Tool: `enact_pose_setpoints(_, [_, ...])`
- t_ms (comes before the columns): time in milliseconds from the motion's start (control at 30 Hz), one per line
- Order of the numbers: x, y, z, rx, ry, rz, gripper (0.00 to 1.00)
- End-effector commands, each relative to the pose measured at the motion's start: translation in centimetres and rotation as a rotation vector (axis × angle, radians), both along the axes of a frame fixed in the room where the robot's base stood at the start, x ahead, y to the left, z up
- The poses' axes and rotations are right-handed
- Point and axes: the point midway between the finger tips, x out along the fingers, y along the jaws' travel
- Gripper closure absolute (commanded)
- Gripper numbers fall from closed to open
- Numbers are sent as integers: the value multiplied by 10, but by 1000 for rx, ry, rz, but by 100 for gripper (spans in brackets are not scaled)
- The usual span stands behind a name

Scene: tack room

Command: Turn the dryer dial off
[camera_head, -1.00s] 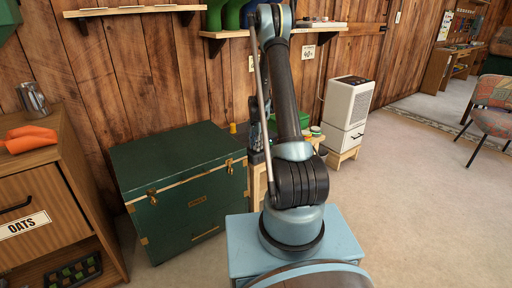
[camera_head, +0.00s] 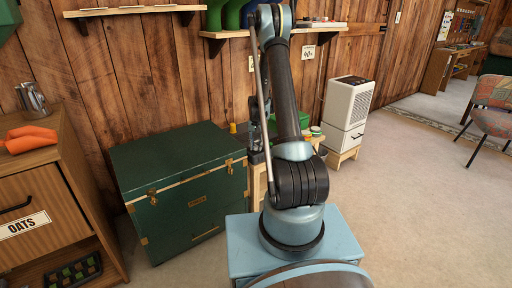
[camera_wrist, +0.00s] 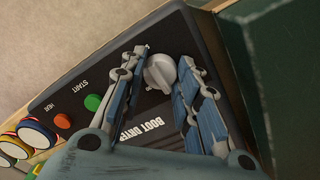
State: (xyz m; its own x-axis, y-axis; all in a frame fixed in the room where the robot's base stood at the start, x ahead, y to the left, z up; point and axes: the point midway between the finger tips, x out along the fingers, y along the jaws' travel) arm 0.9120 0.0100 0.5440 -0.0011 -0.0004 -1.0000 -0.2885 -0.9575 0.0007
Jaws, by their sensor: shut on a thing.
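The boot dryer's dark control panel (camera_wrist: 112,65) fills the middle of the wrist view, with "BOOT DRYER" lettering partly covered by my gripper. Its grey dial (camera_wrist: 160,73) sits near the panel's upper part. My gripper (camera_wrist: 165,62) has a finger on each side of the dial and is shut on it. The dial's setting cannot be read. A green button (camera_wrist: 93,102) near the "START" label and a red button (camera_wrist: 62,121) are on the panel to the left. In the head view my arm hides most of the dryer and the dial.
In the wrist view, a dark green surface (camera_wrist: 285,70) lies close on the right, and several round coloured lids (camera_wrist: 36,132) lie at lower left. In the head view, a green trunk (camera_head: 180,180) stands left of my arm. A white appliance (camera_head: 348,105) stands behind right.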

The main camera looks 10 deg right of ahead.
Motion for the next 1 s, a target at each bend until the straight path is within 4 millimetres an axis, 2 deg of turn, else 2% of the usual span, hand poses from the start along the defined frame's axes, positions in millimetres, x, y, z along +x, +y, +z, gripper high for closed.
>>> enact_pose_setpoints(367, [2, 1, 0, 1, -3, 5, 94])
enact_pose_setpoints(400, [2, 1, 0, 1, -3, 5, 66])
enact_pose_setpoints(467, [2, 1, 0, 1, -3, 5, 53])
enact_pose_setpoints(500, [2, 1, 0, 1, -2, 5, 49])
enact_pose_setpoints(833, [0, 0, 1, 1, -1, 4, 49])
enact_pose_setpoints(1000, [0, 0, 13, 1, 0, 4, 49])
